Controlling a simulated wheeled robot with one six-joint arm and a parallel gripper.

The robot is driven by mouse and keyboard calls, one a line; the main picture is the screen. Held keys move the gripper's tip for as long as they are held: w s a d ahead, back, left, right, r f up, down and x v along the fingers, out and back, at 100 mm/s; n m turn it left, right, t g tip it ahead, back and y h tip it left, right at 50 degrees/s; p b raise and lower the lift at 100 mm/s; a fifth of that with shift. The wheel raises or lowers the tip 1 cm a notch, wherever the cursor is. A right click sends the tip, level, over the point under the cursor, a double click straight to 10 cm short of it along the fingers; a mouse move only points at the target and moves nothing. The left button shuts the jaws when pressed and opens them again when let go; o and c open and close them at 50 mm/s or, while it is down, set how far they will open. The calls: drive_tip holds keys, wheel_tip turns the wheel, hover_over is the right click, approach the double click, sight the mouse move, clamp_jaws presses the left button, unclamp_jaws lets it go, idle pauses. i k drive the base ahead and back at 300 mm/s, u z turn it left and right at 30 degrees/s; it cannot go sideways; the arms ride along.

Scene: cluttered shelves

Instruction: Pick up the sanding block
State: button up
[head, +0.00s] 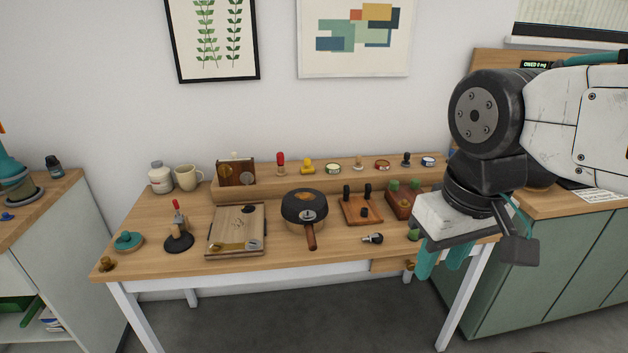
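I cannot tell for sure which item on the wooden table (275,253) is the sanding block. A flat wooden block with black knobs (358,212) lies right of centre. A reddish-brown block with green knobs (401,204) sits to its right, close to my arm. My gripper (442,264) hangs at the table's front right, its teal fingers pointing down and apart, with nothing seen between them. It is right of and nearer than both blocks. My wrist hides part of the table's right end.
A dark round-topped item with a handle (305,206), a wooden clipboard-like board (236,226), a black-based stamp-like tool (178,239) and a teal knobbed disc (128,242) crowd the table. A raised ledge (320,175) at the back holds small items. Front-edge strips are bare.

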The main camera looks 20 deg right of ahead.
sight(308, 169)
drive_tip(key=z, duration=0.4)
drive_tip(key=i, duration=1.3)
drive_tip(key=u, duration=0.45)
